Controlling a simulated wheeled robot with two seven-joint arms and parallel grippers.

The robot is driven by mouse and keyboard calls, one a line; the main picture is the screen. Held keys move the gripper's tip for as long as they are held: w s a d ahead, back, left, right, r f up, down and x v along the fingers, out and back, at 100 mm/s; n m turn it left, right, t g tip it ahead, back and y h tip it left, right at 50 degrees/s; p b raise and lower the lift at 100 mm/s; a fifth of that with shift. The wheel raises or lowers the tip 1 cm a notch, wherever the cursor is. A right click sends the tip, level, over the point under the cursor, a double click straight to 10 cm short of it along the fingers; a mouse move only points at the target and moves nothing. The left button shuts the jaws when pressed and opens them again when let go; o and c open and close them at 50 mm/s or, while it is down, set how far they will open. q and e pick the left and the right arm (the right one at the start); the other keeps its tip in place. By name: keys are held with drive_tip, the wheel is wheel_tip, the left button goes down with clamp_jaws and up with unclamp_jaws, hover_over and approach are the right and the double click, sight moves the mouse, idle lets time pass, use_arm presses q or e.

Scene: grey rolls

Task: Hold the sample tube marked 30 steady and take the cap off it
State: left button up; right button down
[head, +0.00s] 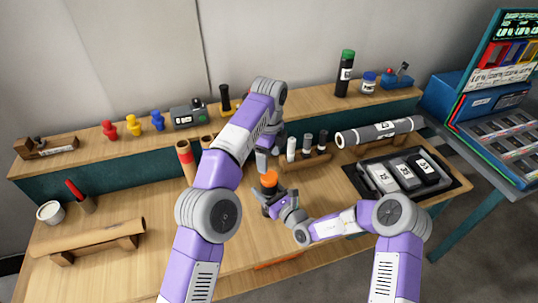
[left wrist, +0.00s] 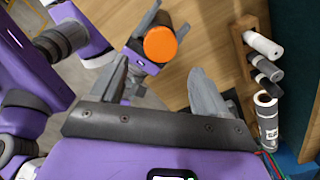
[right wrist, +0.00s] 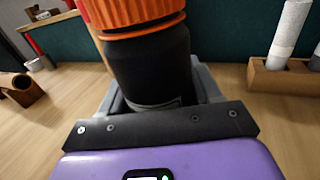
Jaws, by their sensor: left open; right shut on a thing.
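A black sample tube (right wrist: 150,65) with a ribbed orange cap (right wrist: 135,14) stands upright in my right gripper (right wrist: 160,92). The cap sits on the tube's top and also shows in the head view (head: 269,179). My right gripper is shut around the lower part of the tube. A label edge shows low on the tube, but its number is hidden. My left gripper (left wrist: 160,85) is open and empty, just above the cap, which lies beyond its fingertips in the left wrist view (left wrist: 160,44). The two do not appear to touch.
A wooden rack (head: 306,162) with several small tubes stands right of the grippers. A grey roll (head: 380,132) and a black tray (head: 355,172) with marked pieces lie further right. A brown roll (head: 85,239) rests at the left. The front-left table is mostly clear.

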sight(269, 176)
use_arm(q)
drive_tip(key=m, duration=0.5)
drive_tip(key=shift+m, duration=0.3)
drive_tip(key=m, duration=0.3)
drive_tip(key=shift+m, duration=0.3)
drive_tip(key=shift+f, duration=3.95)
